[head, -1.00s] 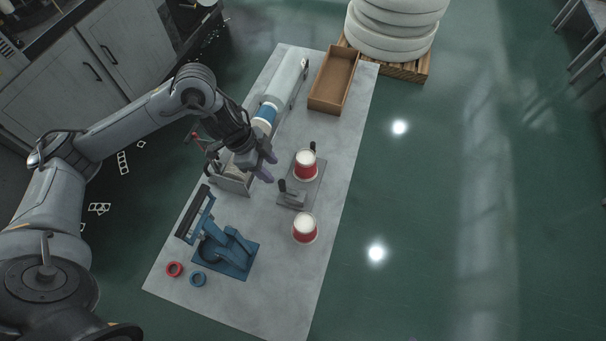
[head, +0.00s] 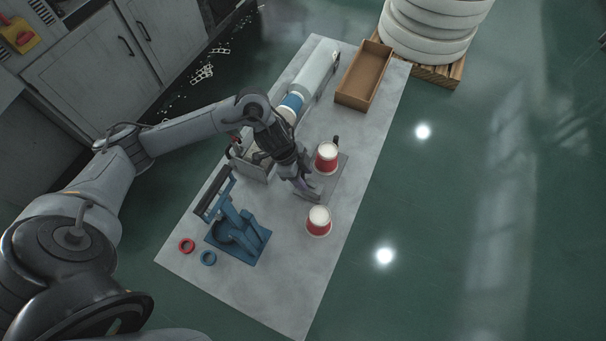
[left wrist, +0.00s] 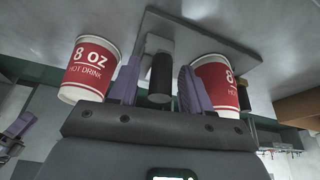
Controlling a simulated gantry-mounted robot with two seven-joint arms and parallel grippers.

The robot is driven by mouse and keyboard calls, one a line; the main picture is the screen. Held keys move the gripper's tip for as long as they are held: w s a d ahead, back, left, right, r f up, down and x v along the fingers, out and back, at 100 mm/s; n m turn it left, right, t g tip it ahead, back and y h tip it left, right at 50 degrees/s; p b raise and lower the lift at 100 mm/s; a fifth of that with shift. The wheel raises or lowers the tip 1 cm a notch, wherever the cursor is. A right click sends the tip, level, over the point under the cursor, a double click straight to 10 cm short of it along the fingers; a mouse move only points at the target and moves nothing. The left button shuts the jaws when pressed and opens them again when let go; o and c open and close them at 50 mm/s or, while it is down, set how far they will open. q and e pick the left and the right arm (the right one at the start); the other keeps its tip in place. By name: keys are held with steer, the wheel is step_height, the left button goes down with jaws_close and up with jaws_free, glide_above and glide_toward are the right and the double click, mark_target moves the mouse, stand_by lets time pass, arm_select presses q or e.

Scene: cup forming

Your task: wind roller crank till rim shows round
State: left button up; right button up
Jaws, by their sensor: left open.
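The roller is a grey plate (head: 342,170) with a red and white paper cup (head: 326,158) standing on it, seemingly rim down. The same cup shows at right in the left wrist view (left wrist: 218,84). A dark upright handle (left wrist: 161,78), seemingly the roller crank's grip, stands between the fingers of my left gripper (left wrist: 158,88). In the head view my left gripper (head: 309,190) is low over the plate's near end and hides this handle. Its fingers are open on either side of the grip; contact is unclear. The cup's rim is hard to judge. My right gripper is out of view.
A second paper cup (head: 318,221) stands close to the plate's near end. A blue lever press (head: 238,235), a red ring (head: 187,246) and a blue ring (head: 208,258) lie nearer. An open brown box (head: 363,76) is at the table's far end. The near right tabletop is clear.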

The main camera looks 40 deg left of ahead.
arm_select(q)
jaws_close()
steer(key=shift+w+m, duration=0.15)
steer(key=shift+m, duration=0.15)
